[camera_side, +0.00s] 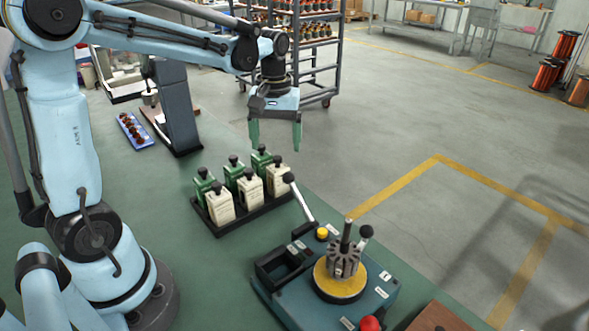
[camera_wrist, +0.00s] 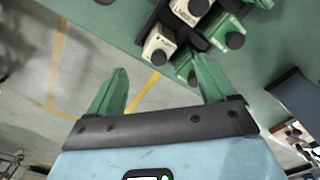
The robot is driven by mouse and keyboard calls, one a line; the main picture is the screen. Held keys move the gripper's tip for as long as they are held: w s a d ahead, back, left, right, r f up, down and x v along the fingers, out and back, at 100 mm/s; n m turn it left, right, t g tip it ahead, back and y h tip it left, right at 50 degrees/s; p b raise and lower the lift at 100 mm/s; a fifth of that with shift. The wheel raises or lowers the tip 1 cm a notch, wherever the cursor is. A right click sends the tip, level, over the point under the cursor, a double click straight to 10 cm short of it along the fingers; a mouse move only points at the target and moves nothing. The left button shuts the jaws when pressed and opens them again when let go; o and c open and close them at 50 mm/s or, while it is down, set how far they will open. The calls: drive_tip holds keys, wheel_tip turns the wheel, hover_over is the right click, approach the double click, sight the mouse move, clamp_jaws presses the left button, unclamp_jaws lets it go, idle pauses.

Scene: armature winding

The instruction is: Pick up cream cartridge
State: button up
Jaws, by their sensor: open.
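Three cream cartridges with black knobs stand upright in the front row of a black tray (camera_side: 247,222): a left one (camera_side: 220,207), a middle one (camera_side: 250,188) and a right one (camera_side: 278,181). Three green cartridges (camera_side: 233,175) stand in the row behind. My gripper (camera_side: 276,147) is open and empty, fingers pointing down, above the tray's right end and apart from all cartridges. In the wrist view, the end cream cartridge (camera_wrist: 157,46) and a green one (camera_wrist: 185,68) show beyond and between my open fingers (camera_wrist: 162,65). Another cream cartridge (camera_wrist: 186,10) is partly cut off at the top.
A blue winding fixture (camera_side: 330,290) with a lever, an upright armature (camera_side: 343,260) and a red knob stands right of the tray. A dark upright machine (camera_side: 176,108) and a small blue tray (camera_side: 135,131) are behind left. Green table is bare between.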

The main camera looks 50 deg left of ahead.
sight(277, 157)
drive_tip(key=shift+f, duration=3.5)
drive_tip(key=c, duration=1.1)
